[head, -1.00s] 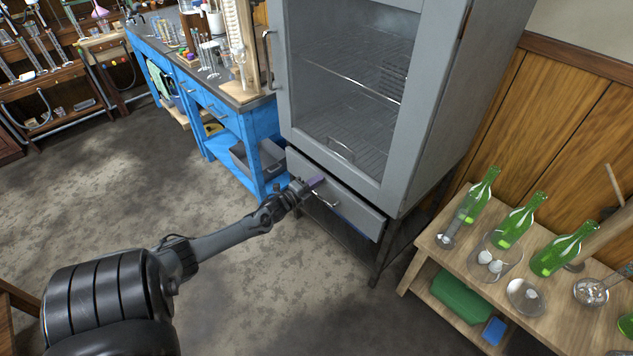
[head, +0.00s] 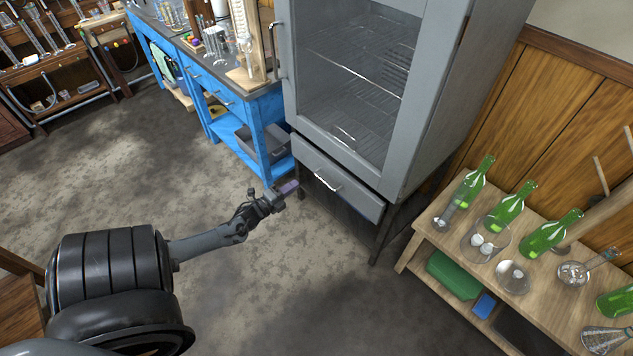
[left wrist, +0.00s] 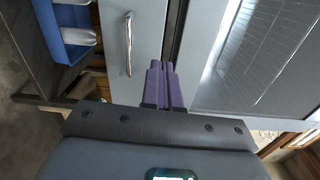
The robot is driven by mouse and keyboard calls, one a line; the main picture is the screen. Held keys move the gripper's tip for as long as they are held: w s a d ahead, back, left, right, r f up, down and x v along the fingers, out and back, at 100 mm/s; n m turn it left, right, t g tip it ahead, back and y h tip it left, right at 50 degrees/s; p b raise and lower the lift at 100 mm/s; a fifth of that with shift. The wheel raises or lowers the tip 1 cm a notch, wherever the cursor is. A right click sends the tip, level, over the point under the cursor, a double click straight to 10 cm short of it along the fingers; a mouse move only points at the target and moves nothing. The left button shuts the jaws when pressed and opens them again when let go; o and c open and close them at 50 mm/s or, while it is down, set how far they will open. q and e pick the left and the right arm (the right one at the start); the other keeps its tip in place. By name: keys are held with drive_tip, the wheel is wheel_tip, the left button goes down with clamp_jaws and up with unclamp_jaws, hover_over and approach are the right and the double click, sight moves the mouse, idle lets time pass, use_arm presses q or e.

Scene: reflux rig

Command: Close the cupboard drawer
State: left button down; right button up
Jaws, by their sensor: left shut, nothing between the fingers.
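The grey cupboard (head: 345,115) has a drawer (head: 352,192) under its glass door. The drawer's front has a metal bar handle (head: 327,181). In the head view the front sits close to the cupboard body; I cannot tell whether it is fully flush. In the left wrist view the drawer front (left wrist: 143,85) and handle (left wrist: 128,45) lie left of a dark gap beside the door. My left gripper (head: 287,187), with purple fingers, is shut and empty, in front of the drawer's left end and apart from the handle. The fingers also show in the left wrist view (left wrist: 160,67). My right gripper is out of view.
A blue bench (head: 225,105) with a grey bin (head: 262,142) stands left of the cupboard. A low wooden table (head: 440,243) with green bottles (head: 508,205) and glassware stands at the right. The floor before the drawer is clear. The left wrist view shows a blue tray (left wrist: 62,48).

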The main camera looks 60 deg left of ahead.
use_arm(q)
drive_tip(key=w+d, duration=0.4)
drive_tip(key=d, duration=0.6)
drive_tip(key=b, duration=0.2)
approach(356, 186)
drive_tip(key=shift+n, duration=0.3)
drive_tip(key=b+x, duration=0.2)
drive_tip(key=b, duration=0.1)
drive_tip(key=b+x, duration=0.2)
drive_tip(key=x, duration=0.1)
drive_tip(key=shift+w+a+f+b, duration=0.15)
drive_tip(key=shift+w+f+b, duration=0.05)
drive_tip(key=shift+b, duration=0.2)
drive_tip(key=shift+w+a+r+b, duration=0.1)
drive_tip(key=shift+w+a+b, duration=0.15)
drive_tip(key=shift+w, duration=0.4)
drive_tip(key=shift+d, duration=0.1)
